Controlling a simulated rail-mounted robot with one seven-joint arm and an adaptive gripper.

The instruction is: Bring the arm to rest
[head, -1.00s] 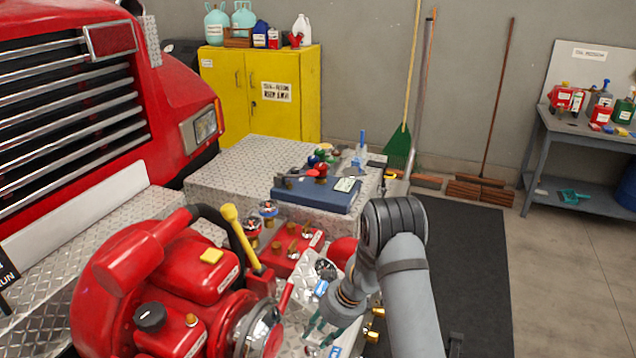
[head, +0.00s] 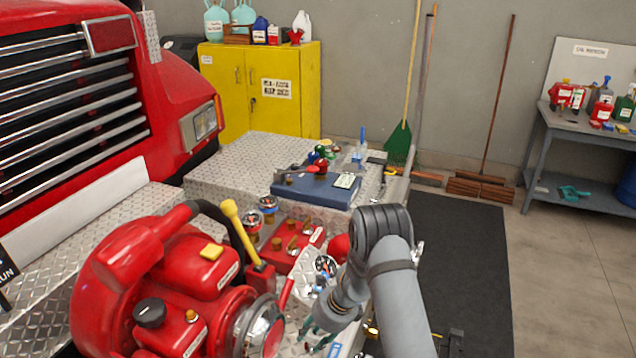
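My gripper (head: 318,338) is at the bottom middle of the head view, at the end of my grey arm. Its teal fingers point down and left, beside the red pump (head: 175,290). The fingers are small and partly cut off by the frame's lower edge, so I cannot tell whether they are open or shut. No held object can be made out. The red valve panel (head: 290,245) with gauges and brass fittings lies just behind and left of my gripper.
A blue case (head: 315,190) with small parts on it lies on the diamond-plate bumper (head: 225,165). A yellow cabinet (head: 300,90) stands behind it. A grey workbench (head: 545,125) stands at the right.

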